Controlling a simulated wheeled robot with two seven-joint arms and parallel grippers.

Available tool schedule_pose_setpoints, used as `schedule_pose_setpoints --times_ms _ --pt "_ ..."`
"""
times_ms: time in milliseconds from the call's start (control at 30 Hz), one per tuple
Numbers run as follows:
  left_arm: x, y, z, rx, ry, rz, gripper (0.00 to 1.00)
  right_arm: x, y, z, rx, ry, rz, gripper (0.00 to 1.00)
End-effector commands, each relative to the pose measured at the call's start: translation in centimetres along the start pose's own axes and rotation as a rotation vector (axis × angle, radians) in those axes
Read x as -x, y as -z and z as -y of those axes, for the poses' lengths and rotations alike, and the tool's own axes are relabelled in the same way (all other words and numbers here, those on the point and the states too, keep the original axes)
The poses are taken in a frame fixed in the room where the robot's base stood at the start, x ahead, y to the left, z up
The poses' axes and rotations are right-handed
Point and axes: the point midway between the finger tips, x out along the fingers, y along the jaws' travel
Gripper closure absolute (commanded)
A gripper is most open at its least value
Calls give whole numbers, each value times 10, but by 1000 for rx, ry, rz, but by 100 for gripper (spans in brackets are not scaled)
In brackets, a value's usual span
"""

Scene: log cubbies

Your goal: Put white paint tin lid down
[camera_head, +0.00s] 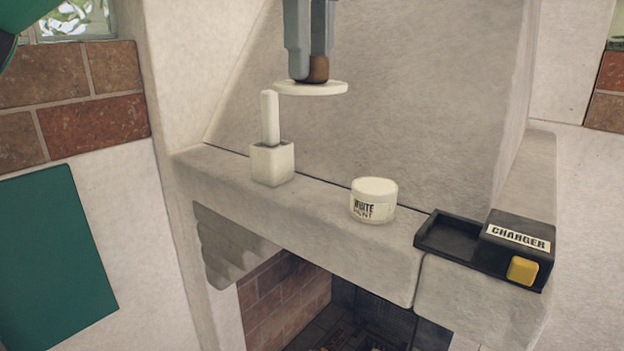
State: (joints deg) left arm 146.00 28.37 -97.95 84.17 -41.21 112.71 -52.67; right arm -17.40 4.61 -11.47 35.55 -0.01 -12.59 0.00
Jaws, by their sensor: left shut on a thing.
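My left gripper (308,78) reaches down from the top of the view and is shut on the brown knob of a white, round, flat lid (325,89). The lid hangs level in the air above the stone ledge, apart from everything below it. The white paint tin (374,205), a small jar labelled "WHITE PAINT", stands upright on the ledge below and to the right of the lid. Its top looks white; I cannot tell whether that is paint. My right gripper is not in view.
A pale block with an upright handle (271,150) stands on the ledge (325,200) left of the tin. The ledge between block and tin is clear.

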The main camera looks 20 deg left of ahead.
Motion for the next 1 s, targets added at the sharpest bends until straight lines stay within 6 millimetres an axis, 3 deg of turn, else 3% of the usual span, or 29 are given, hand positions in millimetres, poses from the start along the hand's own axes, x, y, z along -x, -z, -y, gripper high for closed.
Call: schedule_pose_setpoints --times_ms 367,600,1000 --pt "-82 17 -3 -179 3 4 100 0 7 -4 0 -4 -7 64" --pt "-169 34 -7 -370 5 5 100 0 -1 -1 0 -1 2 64" --pt "-303 60 -13 -668 4 6 100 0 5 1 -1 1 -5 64"
